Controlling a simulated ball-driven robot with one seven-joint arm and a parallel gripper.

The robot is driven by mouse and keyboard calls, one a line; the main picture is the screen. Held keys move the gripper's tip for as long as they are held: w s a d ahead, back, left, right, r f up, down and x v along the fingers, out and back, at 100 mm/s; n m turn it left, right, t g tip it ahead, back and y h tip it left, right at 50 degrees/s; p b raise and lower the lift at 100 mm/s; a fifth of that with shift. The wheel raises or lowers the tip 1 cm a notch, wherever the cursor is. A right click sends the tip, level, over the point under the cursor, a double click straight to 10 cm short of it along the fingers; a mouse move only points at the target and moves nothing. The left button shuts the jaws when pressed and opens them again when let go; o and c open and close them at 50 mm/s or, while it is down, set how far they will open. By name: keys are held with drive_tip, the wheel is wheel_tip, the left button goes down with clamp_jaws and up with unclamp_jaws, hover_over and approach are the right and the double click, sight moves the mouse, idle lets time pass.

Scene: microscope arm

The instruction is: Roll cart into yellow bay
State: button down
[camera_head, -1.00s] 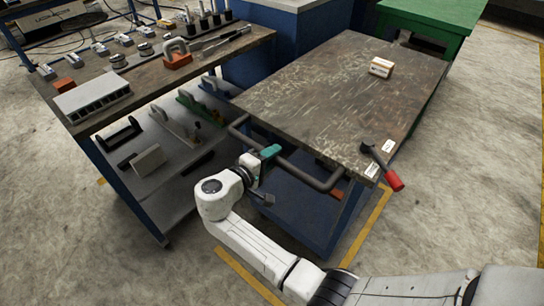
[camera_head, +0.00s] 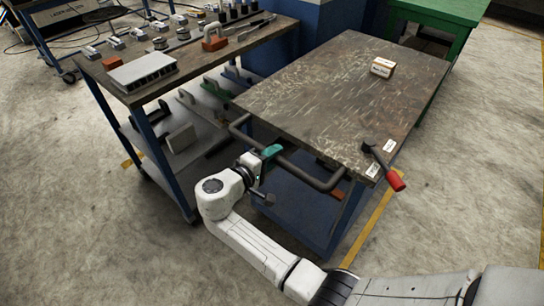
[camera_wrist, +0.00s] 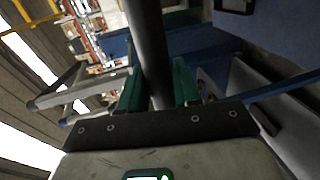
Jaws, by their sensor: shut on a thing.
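The cart (camera_head: 320,105) has a worn brown top on a blue frame and stands in front of me. Its dark bar handle (camera_head: 312,178) runs along the near side. My gripper (camera_head: 270,153), with green fingers, is shut on the handle near its left part. In the wrist view the handle bar (camera_wrist: 147,45) passes between the two green fingers (camera_wrist: 158,88). Yellow floor tape (camera_head: 372,232) runs beside the cart's lower right, and a short yellow piece (camera_head: 131,159) shows at the left. The bay's full outline is hidden by the cart and my arm.
A small box (camera_head: 383,67) and a red-handled tool (camera_head: 384,165) rest on the cart top. A tool bench (camera_head: 190,62) with a lower shelf stands close on the left. A green table (camera_head: 445,10) is behind. Open concrete floor (camera_head: 480,170) lies to the right.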

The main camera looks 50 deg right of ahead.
drive_tip(key=shift+f, duration=0.1)
drive_tip(key=c, duration=0.9)
unclamp_jaws()
drive_tip(key=shift+c, duration=0.2)
drive_tip(key=a+r, duration=0.2)
drive_tip(key=a, duration=0.8)
drive_tip(key=shift+s+a, duration=0.15)
drive_tip(key=shift+a, duration=0.1)
